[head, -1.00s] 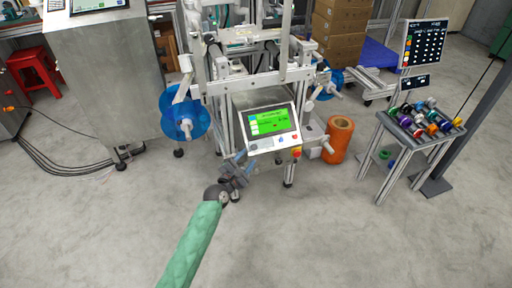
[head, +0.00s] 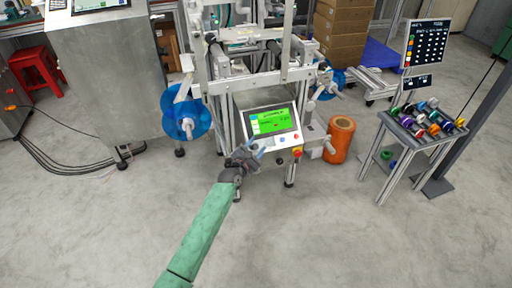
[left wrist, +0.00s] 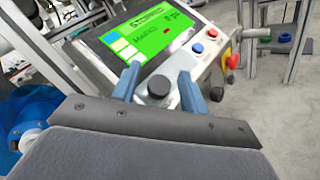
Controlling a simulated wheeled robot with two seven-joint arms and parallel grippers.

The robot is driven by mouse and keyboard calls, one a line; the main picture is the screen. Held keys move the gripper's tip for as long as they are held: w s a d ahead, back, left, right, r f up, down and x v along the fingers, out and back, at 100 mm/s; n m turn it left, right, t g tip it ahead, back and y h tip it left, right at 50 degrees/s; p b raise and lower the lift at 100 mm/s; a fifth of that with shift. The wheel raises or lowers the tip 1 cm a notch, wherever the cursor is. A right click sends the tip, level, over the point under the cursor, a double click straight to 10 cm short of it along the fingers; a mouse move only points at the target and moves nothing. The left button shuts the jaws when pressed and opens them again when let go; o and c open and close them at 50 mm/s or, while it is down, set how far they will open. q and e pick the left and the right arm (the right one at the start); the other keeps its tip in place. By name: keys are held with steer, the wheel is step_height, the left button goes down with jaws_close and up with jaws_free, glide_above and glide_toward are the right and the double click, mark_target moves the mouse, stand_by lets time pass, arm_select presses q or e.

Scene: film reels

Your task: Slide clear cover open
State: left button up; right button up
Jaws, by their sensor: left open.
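The machine (head: 262,77) stands at the centre of the head view, with a tilted control panel on its front and a lit green screen (head: 271,121). My left gripper (head: 255,150) is open at the panel's lower left edge. In the left wrist view its two blue fingers (left wrist: 159,88) lie either side of a black round knob (left wrist: 159,87) on the panel; I cannot tell whether they touch it. The screen (left wrist: 150,32) lies just beyond the fingers. My right gripper is not in view.
Blue film reels (head: 186,121) hang on the machine's sides. A red emergency button (left wrist: 232,62) sits on the panel. An orange roll (head: 339,138) stands right of the machine. A small table (head: 395,165) with coloured reels is further right. The front floor is clear.

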mark_target(254, 143)
arm_select(q)
jaws_close()
steer(key=w+r, duration=0.1)
steer(key=w+r+p, duration=0.1)
steer(key=r, duration=0.1)
steer(key=shift+w+a, duration=0.3)
steer(key=shift+a, duration=0.05)
steer(key=shift+w+a, duration=0.1)
steer(key=shift+w, duration=0.1)
jaws_free()
steer(key=shift+s, duration=0.15)
steer(key=v, duration=0.7)
steer(key=shift+s+p, duration=0.25)
steer(key=shift+p, duration=0.05)
steer(key=shift+a, duration=0.15)
